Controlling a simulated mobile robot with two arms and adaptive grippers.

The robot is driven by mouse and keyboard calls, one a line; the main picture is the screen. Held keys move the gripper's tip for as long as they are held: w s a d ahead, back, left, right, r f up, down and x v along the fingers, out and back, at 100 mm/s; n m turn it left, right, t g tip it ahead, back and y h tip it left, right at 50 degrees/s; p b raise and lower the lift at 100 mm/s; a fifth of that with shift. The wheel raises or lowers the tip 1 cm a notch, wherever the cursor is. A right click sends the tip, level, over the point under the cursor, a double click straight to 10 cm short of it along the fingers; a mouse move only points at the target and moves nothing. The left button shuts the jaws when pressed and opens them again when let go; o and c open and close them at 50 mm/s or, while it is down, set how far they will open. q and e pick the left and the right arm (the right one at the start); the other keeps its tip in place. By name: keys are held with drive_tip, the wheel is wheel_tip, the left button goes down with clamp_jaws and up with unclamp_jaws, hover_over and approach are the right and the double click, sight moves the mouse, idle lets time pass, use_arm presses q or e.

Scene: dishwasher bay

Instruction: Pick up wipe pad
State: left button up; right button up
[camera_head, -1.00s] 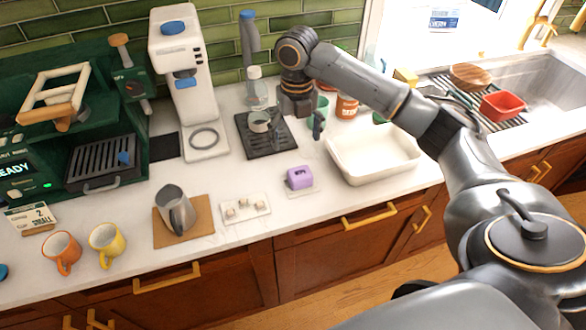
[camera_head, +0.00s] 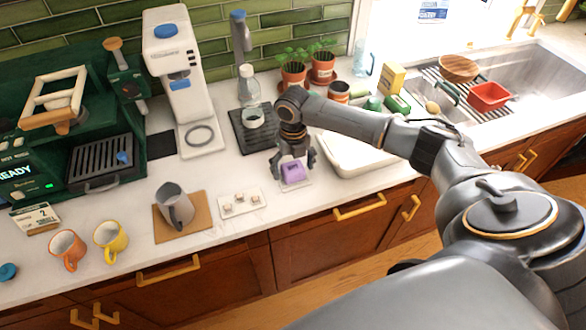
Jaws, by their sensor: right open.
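The wipe pad (camera_head: 293,173) is a small purple block on a thin white mat (camera_head: 297,187) near the counter's front edge. My right gripper (camera_head: 292,168) is over it, pointing down, with its fingers open on either side of the pad. Whether the fingers touch the pad cannot be told. The pad's top is partly hidden by the gripper. My left gripper is not in view.
A white basin (camera_head: 352,160) stands just right of the pad, partly behind my arm. A white tray with small pieces (camera_head: 243,202) and a grey pitcher (camera_head: 174,204) are to the left. A dark drip mat (camera_head: 262,138) lies behind.

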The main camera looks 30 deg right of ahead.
drive_tip(key=shift+c, duration=0.2)
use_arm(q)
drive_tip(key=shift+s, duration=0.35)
use_arm(e)
drive_tip(key=c, duration=1.1)
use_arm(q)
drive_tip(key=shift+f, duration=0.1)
use_arm(e)
drive_tip(key=shift+r, duration=0.1)
drive_tip(key=shift+r, duration=0.5)
use_arm(q)
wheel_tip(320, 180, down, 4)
drive_tip(key=b, duration=0.4)
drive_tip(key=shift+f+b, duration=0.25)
drive_tip(key=shift+b, duration=0.05)
use_arm(e)
drive_tip(key=s+a+r, duration=0.9)
drive_tip(key=s+r, duration=0.1)
drive_tip(key=r, duration=0.2)
drive_tip(key=shift+s, duration=0.4)
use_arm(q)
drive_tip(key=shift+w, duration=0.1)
